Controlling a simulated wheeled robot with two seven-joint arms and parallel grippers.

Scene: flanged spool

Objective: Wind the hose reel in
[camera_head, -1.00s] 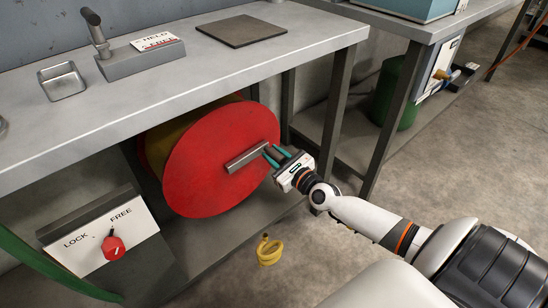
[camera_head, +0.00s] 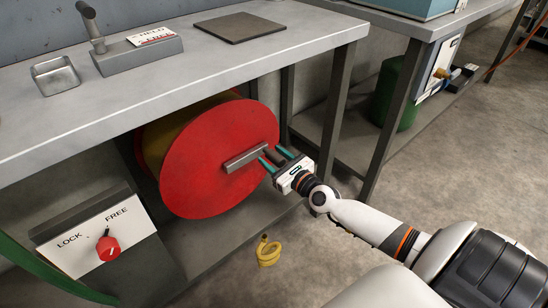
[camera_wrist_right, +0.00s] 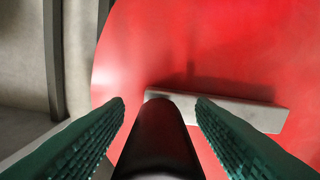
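The hose reel's red flange (camera_head: 215,165) stands under the workbench, with yellow hose wound behind it. A grey crank bar (camera_head: 246,157) lies across the flange. A dark cylindrical handle (camera_wrist_right: 158,140) sticks out from the bar's end toward the right wrist camera. My right gripper (camera_head: 274,159) is open, with its green fingers on either side of the handle. The right wrist view shows gaps between the handle and both fingers. My left gripper is not in view.
A LOCK/FREE panel (camera_head: 75,255) with a red knob (camera_head: 108,248) stands at lower left. A green curved band (camera_head: 50,275) crosses the lower left corner. The workbench top (camera_head: 210,75) overhangs the reel, and its leg (camera_head: 331,115) stands right of it.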

